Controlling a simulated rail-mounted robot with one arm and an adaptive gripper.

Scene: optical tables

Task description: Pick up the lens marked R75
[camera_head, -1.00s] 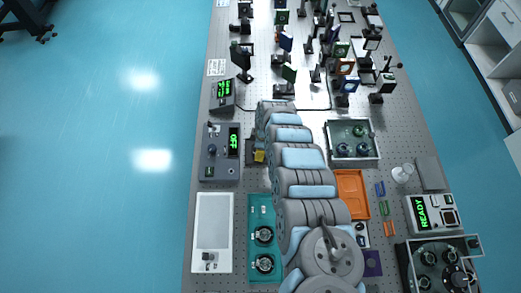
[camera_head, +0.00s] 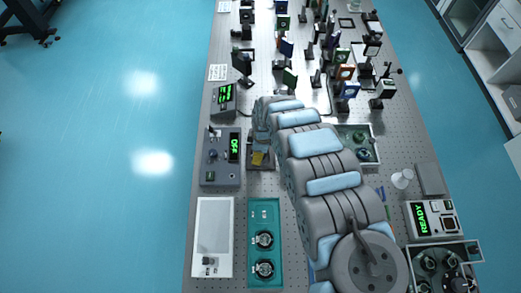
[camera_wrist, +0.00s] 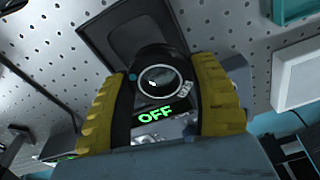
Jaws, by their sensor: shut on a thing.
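In the wrist view, my gripper (camera_wrist: 163,108) has its two yellow fingers closed on either side of a round black-mounted lens (camera_wrist: 158,77). In the head view, the yellow of my gripper (camera_head: 257,158) shows over the dark plate, just right of the grey box with the green OFF display. The lens is hidden there by my arm.
The grey OFF box (camera_head: 220,160) stands close to the left of my gripper. A teal tray (camera_head: 250,212) with round parts and a white tray (camera_head: 200,240) lie nearer. Several upright optics mounts (camera_head: 289,78) crowd the far table. A READY device (camera_head: 432,218) stands right.

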